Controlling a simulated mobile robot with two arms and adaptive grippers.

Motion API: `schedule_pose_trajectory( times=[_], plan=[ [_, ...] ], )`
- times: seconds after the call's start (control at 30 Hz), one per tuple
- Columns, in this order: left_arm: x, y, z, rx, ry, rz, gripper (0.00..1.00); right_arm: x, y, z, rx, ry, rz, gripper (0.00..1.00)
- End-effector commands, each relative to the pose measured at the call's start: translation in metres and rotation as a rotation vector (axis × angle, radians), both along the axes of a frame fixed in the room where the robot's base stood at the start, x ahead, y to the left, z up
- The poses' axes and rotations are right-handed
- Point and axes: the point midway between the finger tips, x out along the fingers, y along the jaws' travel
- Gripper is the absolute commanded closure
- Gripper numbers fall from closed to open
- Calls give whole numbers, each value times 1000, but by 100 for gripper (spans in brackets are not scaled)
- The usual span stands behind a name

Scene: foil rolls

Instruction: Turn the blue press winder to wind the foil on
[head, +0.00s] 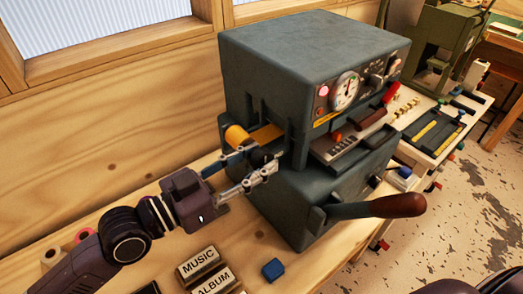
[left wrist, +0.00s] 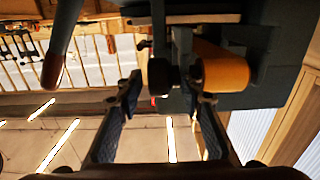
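The blue-grey press (head: 310,50) stands on the wooden bench. An orange-gold foil roll (head: 238,136) sits at its left side, with a strip of foil running toward the press; the roll also shows in the left wrist view (left wrist: 222,74). My left gripper (head: 257,161) is at that side of the press, just in front of the roll, its fingers spread. In the left wrist view a dark round knob (left wrist: 160,77), apparently the winder, lies between the open fingertips. Whether either finger touches it I cannot tell. My right gripper is out of view.
A lever with a brown handle (head: 398,205) sticks out at the press's front right. MUSIC and ALBUM blocks (head: 200,264) and a small blue block (head: 273,269) lie on the bench in front. A side table (head: 440,150) with a green machine stands at right. The wooden wall is behind.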

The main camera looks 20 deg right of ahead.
Motion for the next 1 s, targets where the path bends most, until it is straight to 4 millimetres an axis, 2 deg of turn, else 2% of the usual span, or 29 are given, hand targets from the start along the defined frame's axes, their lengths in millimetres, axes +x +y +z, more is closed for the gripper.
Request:
schedule_pose_trajectory(
  times=[0.13, 0.5, 0.83, 1.0],
  plan=[
    [4, -11, 1, 0, 1, -1, 65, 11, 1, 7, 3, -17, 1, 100],
    [5, -15, -1, 1, -1, -1, 65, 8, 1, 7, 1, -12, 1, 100],
    [5, -15, -1, 1, 0, -1, 100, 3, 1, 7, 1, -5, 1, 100],
    [5, -15, 0, 2, 1, -1, 100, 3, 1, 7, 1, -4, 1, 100]
  ],
)
